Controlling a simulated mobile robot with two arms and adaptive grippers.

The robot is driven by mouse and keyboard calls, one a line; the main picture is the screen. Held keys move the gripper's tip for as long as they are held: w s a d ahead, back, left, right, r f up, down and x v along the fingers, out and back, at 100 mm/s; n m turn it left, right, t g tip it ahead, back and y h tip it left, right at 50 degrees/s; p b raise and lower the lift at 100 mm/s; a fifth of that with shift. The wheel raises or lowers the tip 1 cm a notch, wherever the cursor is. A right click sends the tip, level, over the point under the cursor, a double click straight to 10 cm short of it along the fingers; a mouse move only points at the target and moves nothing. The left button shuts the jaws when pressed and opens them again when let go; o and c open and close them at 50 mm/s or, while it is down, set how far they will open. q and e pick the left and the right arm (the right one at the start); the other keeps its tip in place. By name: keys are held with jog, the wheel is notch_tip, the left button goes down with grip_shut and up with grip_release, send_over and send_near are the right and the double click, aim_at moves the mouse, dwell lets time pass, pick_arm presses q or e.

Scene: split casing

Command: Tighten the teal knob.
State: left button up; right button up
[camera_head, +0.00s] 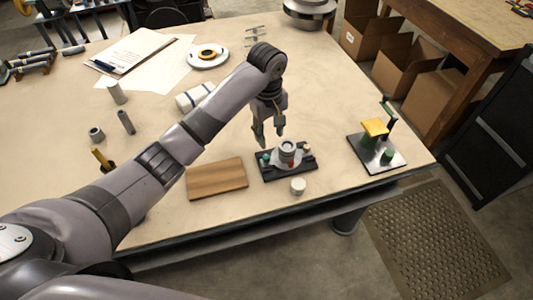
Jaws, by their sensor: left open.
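A black base plate (300,169) lies near the front edge of the table and carries a grey round casing (287,150). A small teal knob (266,157) sits at the left side of the casing. A small red part shows at its front and a pale one at its right. My left gripper (270,138) points down above and slightly behind the casing's left side. Its fingers are apart with nothing between them, and it looks clear of the knob. My right gripper is not in view.
A wooden board (217,178) lies left of the base plate, and a white cylinder (298,186) stands in front. A metal plate (392,164) with green and yellow parts stands at right. Bare tabletop is at back right.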

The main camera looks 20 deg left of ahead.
aim_at(266, 156)
pick_arm(q)
notch_tip(266, 156, up, 4)
jog(key=w+a+n, duration=0.2)
jog(key=f+p, duration=0.1)
jog(key=f, duration=0.7)
jog(key=f+p, duration=0.1)
jog(key=f, duration=0.8)
jog(key=shift+w+d+f, duration=0.15)
jog(key=shift+w+f, duration=0.05)
jog(key=shift+f, duration=0.1)
jog(key=shift+c, duration=0.5)
grip_shut()
